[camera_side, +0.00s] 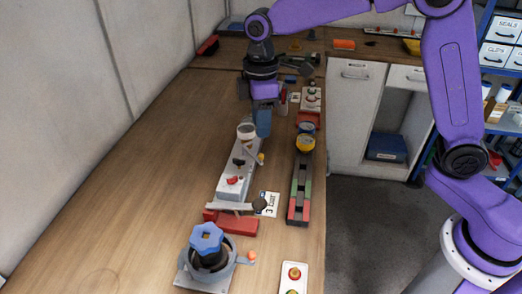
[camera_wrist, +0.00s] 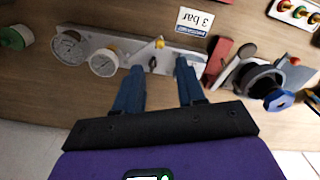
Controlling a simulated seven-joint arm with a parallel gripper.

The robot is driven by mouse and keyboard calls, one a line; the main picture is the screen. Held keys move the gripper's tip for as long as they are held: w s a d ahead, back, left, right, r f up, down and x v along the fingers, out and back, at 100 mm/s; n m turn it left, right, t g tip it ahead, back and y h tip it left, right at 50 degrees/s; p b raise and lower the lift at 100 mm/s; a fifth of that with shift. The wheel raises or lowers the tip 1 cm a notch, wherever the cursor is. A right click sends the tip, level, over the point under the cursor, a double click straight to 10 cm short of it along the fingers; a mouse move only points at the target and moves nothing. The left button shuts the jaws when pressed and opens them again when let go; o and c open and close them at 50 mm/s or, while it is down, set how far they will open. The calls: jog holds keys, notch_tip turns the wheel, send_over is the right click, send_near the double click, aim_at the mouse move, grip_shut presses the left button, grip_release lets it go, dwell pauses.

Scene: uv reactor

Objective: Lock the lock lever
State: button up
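My gripper (camera_side: 263,132) points down over the far part of the grey panel (camera_side: 233,180). In the wrist view my gripper (camera_wrist: 160,66) is open, with two blue fingers apart and nothing between them. Just beyond the fingertips is a small lever with a yellow tip (camera_wrist: 160,43), which also shows in the side view (camera_side: 261,158) at the panel's right edge. A grey fixture with a blue star knob (camera_side: 207,238) stands nearer the side camera and has a side lever with an orange ball (camera_side: 251,256). I cannot tell which is the lock lever.
A dark rail with coloured sections (camera_side: 300,190) runs along the right table edge. The table's left side is clear.

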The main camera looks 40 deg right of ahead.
aim_at(261, 154)
notch_tip(261, 154, down, 9)
jog(key=shift+f, duration=0.1)
dwell(0.3)
grip_shut()
